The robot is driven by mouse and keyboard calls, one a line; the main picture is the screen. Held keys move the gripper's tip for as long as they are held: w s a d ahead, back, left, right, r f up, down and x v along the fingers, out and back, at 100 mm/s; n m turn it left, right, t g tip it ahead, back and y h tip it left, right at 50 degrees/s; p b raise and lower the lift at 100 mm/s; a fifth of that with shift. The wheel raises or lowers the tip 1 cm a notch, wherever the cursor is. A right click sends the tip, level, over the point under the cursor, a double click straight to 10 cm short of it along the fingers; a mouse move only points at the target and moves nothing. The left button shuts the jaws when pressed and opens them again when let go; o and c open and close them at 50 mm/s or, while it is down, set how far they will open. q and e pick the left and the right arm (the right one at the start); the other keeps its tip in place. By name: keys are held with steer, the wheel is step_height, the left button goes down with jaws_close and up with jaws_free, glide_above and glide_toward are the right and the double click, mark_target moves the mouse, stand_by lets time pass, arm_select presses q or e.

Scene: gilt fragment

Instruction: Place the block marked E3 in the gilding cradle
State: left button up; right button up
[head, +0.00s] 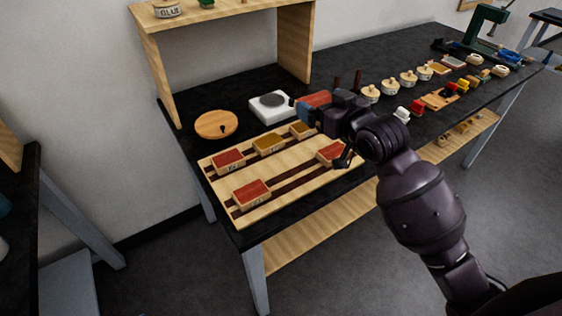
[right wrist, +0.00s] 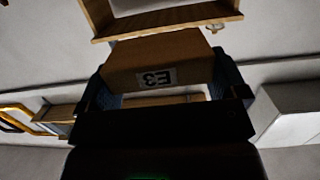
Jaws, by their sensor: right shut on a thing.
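My right gripper (head: 308,108) is above the black bench near the back of the block board. It is shut on the E3 block (right wrist: 160,62), whose label reads upside down between the fingers in the right wrist view. In the head view the block's red top (head: 314,98) shows, partly covered by the gripper. I cannot pick out the gilding cradle for sure; two dark upright posts (head: 357,79) stand just behind the gripper, their base hidden. My left gripper is out of view.
A pale board (head: 290,190) with dark strips holds several red and yellow blocks. A round wooden disc (head: 216,124) and a white device (head: 270,107) lie behind it, below a wooden shelf (head: 148,65). Several lidded pots (head: 390,86) and small items line the bench at right.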

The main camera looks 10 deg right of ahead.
steer(key=b, duration=0.2)
glide_above(311, 180)
steer(key=shift+y, duration=0.3)
step_height(311, 180, down, 18)
steer(key=shift+r, duration=0.25)
step_height(311, 180, down, 4)
steer(key=shift+d+f+b, duration=0.1)
steer(key=shift+f+b, duration=0.05)
steer(key=shift+b, duration=0.4)
steer(key=o, duration=0.6)
steer(key=shift+f, duration=0.1)
